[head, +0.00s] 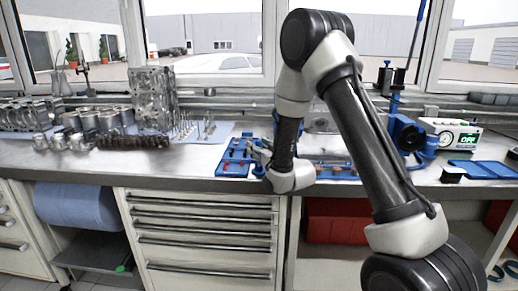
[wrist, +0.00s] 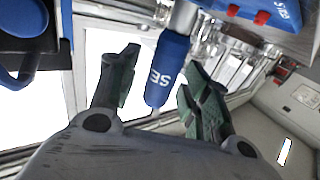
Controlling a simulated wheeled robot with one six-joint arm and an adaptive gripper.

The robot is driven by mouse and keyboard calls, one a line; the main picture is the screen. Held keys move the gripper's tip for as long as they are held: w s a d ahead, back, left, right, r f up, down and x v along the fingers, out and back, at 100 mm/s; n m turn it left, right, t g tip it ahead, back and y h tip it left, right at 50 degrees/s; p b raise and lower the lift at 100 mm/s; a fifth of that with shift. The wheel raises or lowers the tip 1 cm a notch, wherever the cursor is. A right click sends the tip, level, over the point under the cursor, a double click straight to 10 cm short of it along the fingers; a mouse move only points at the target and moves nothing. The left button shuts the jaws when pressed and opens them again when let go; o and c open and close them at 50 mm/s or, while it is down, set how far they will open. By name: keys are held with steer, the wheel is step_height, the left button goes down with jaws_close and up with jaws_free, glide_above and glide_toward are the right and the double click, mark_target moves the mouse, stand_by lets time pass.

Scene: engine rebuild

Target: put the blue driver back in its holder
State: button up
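The blue driver, with a blue handle (wrist: 168,72) lettered in white and a silver shaft above it, is in the wrist view between my fingertips (wrist: 158,78). The fingers are apart, with a clear gap between the left finger and the handle; I cannot tell if the right finger touches it. In the head view my gripper (head: 258,154) is low over the bench at a blue tray (head: 228,167) with red pieces. I cannot make out the driver there. I cannot tell which thing is its holder.
Engine parts, including a tall metal block (head: 152,98) and a dark shaft (head: 132,142), stand left on the bench. A blue vise-like tool (head: 405,133), a display unit (head: 452,134) and a flat blue tray (head: 482,169) are on the right. Windows stand behind.

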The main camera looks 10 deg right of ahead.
steer(key=s+d+r+m+g+h, duration=0.1)
steer(key=s+d+r+g, duration=0.15)
steer(key=s, duration=0.35)
steer(key=s+d+r+g+h, duration=0.2)
steer(key=s+d+r, duration=0.1)
steer(key=s+d, duration=0.15)
steer(key=s+d+r+m+g+h, duration=0.1)
steer(key=s+d+r+g, duration=0.15)
steer(key=s, duration=0.35)
steer(key=s+d+r+g, duration=0.2)
steer(key=s+g, duration=0.1)
steer(key=s, duration=1)
steer(key=s+d+r+m+g+h, duration=0.1)
steer(key=s+d+g, duration=0.2)
steer(key=s, duration=1.1)
steer(key=shift+d+r, duration=0.15)
steer(key=shift+r, duration=0.2)
